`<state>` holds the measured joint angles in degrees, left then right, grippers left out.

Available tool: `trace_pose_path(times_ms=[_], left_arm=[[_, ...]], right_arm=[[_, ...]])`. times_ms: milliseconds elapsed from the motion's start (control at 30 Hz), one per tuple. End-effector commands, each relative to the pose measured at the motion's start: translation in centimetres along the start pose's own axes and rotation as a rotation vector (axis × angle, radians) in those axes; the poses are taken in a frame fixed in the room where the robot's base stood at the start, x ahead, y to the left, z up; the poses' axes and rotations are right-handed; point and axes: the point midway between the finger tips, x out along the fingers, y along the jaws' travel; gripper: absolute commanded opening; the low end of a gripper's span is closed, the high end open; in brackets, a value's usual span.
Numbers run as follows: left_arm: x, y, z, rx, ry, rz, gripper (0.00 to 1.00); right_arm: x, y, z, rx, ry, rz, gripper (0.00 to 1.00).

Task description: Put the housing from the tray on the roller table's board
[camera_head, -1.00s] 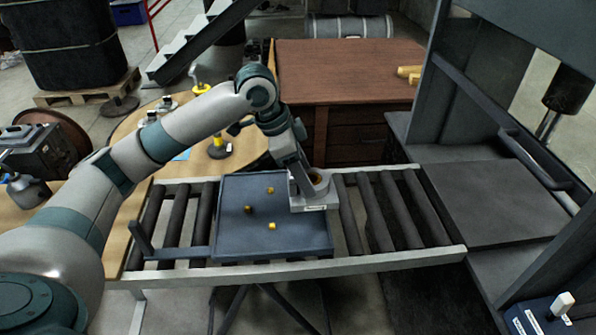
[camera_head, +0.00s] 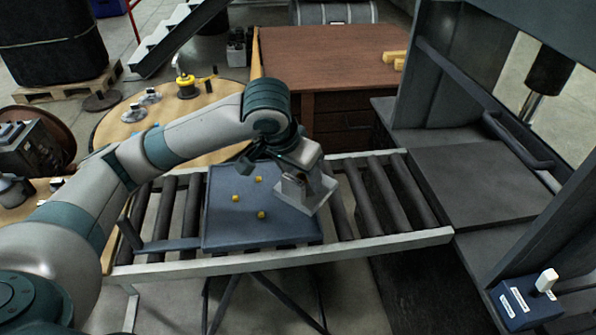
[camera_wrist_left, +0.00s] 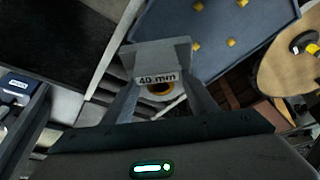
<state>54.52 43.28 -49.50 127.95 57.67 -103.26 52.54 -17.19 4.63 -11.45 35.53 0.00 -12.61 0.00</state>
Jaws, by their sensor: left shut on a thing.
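The housing (camera_head: 318,194) is a light grey block with a round bore. In the left wrist view it (camera_wrist_left: 158,56) carries a "40 mm" label, and a yellowish ring shows in its bore. My left gripper (camera_head: 297,188) is shut on it, with a finger at each side in the left wrist view (camera_wrist_left: 160,100). The housing appears raised and turned at an angle over the right edge of the blue-grey board (camera_head: 225,220), which also shows in the left wrist view (camera_wrist_left: 225,20). Several yellow pegs (camera_head: 235,198) stand on the board. The exact gap is unclear. My right gripper is out of view.
Bare rollers (camera_head: 385,200) lie right of the board, inside the table's pale rails (camera_head: 375,242). A press-like frame (camera_head: 480,190) stands at the right. A brown bench (camera_head: 335,60) and a round wooden table (camera_head: 115,125) stand behind. A blue switch box (camera_head: 525,300) is at lower right.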

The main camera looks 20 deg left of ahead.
Motion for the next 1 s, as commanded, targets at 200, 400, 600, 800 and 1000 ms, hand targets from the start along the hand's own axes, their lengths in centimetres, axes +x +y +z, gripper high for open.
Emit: trace_pose_path(times_ms=[200, 400, 600, 800, 1000], left_arm=[[-0.65, 0.75, -0.06, -0.146, 0.006, -0.059, 0.00], [-0.83, 0.96, 0.05, -0.209, 0.004, -0.085, 0.00], [-0.84, 0.97, 0.08, -0.219, 0.004, -0.089, 0.00], [-0.85, 0.97, 0.06, -0.218, 0.004, -0.088, 0.00], [-1.16, 0.96, -0.07, -0.217, 0.004, -0.088, 0.00]], right_arm=[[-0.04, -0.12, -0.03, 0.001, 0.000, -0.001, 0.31], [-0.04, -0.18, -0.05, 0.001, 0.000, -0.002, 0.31], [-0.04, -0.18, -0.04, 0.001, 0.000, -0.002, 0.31], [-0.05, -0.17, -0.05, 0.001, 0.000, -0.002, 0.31], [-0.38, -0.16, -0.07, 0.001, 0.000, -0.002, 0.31]])
